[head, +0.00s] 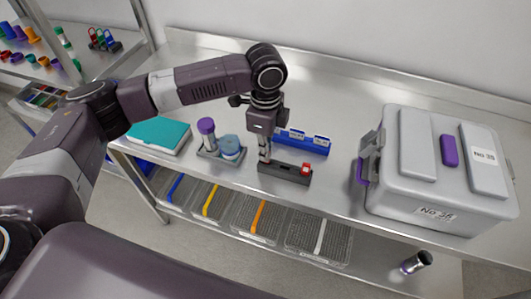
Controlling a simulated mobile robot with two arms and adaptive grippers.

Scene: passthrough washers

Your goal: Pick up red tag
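The red tag (305,168) sits at the right end of a dark grey holder block (284,172) on the steel bench, near its front edge. My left gripper (264,157) points down at the left end of this block, to the left of the red tag and apart from it. Its fingers are small and seen edge-on, so whether they are open or touch the block is unclear. My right gripper is out of view.
A blue holder with white labels (302,142) stands just behind the block. A small tray (209,152) with purple and blue containers and a teal box (158,135) lie to the left. A large grey case (437,205) stands to the right.

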